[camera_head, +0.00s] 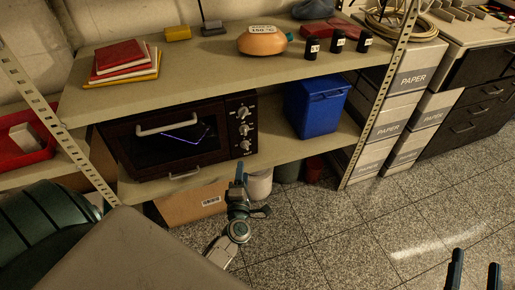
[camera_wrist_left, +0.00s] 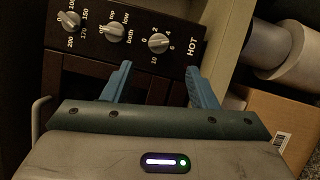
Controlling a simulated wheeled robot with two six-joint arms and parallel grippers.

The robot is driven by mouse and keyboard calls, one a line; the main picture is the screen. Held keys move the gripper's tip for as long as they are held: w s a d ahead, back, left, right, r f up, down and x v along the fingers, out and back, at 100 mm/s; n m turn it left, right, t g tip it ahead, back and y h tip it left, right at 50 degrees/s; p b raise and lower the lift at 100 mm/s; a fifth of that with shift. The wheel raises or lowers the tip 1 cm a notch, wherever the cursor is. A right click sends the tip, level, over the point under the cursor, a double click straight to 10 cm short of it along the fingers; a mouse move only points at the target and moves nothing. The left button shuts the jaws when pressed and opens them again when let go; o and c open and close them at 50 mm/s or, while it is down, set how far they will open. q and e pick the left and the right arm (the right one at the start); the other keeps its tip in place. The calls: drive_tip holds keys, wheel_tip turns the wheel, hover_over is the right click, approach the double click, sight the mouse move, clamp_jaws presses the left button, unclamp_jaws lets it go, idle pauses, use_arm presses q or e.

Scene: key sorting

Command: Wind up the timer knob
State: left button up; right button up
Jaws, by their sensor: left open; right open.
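The dark toaster oven (camera_head: 170,150) stands on the lower shelf, with three silver knobs down its right panel. The timer knob (camera_wrist_left: 158,43), marked 0 to 10, is the one nearest the HOT label; in the head view it is the lowest knob (camera_head: 245,145). My left gripper (camera_head: 252,190) is open and empty, below and in front of the panel. In the left wrist view its two blue fingers (camera_wrist_left: 158,78) point at the panel, with the timer knob beyond and between their tips, apparently untouched. My right gripper (camera_head: 476,262) is open and empty over the floor at bottom right.
The oven door has a light handle (camera_head: 168,124). A blue bin (camera_head: 316,106) stands right of the oven on the same shelf (camera_head: 270,150). A cardboard box (camera_head: 190,205) and a pale roll (camera_head: 259,186) sit below. A metal shelf post (camera_head: 378,100) rises at right. Floor in front is clear.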

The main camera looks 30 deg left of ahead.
sight(245, 146)
use_arm(q)
drive_tip(key=x, duration=0.9)
drive_tip(key=shift+a+r, duration=0.1)
use_arm(e)
drive_tip(key=shift+r, duration=0.25)
use_arm(q)
drive_tip(key=shift+c, duration=0.4)
drive_tip(key=c, duration=0.9)
drive_tip(key=shift+o, duration=0.2)
